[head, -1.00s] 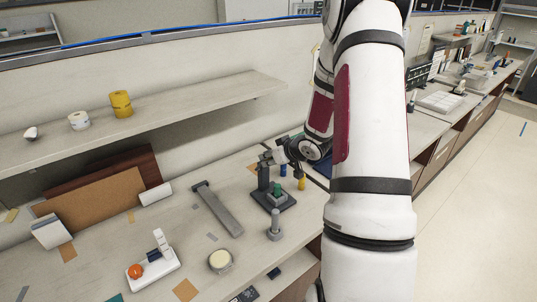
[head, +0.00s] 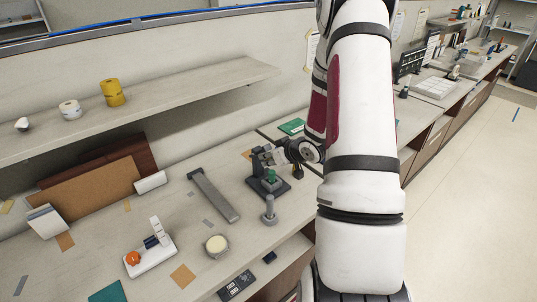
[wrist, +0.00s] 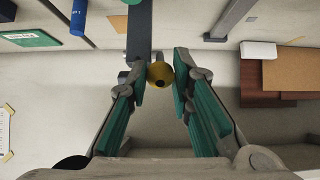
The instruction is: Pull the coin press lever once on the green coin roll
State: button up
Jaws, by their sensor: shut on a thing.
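The coin press (head: 256,165) is a dark post on a dark base, standing on the counter left of my arm. The green coin roll (head: 271,175) stands upright on the press base, below my gripper. My gripper (head: 272,157) is at the top of the press. In the wrist view, my green-padded fingers (wrist: 160,78) close around a yellow ball knob (wrist: 161,74), the end of the lever. A dark grey bar (wrist: 140,28) of the press runs up behind the knob. The lever's exact angle is hard to tell.
A grey post on a round base (head: 269,211) stands in front of the press. A blue roll (wrist: 78,18) and a green booklet (wrist: 30,38) lie nearby. The shelf (head: 170,97) runs above the counter's left.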

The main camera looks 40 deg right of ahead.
jog(key=shift+s+f, duration=0.1)
jog(key=f, duration=0.1)
jog(key=s+f, duration=0.1)
jog(key=shift+a+f, duration=0.1)
jog(key=shift+f, duration=0.25)
jog(key=shift+w+r+p, duration=0.3)
jog(key=shift+r+p, duration=0.05)
jog(key=shift+r, duration=0.35)
jog(key=shift+w+r+p, duration=0.35)
jog(key=shift+r+p, duration=0.05)
jog(key=shift+r, duration=0.3)
jog(key=shift+w+r+p, duration=0.3)
jog(key=shift+r+p, duration=0.05)
jog(key=shift+r, duration=0.35)
jog(key=shift+w, duration=0.1)
jog(key=shift+w+d+r, duration=0.2)
jog(key=shift+w+r, duration=1.45)
jog(key=shift+w, duration=0.1)
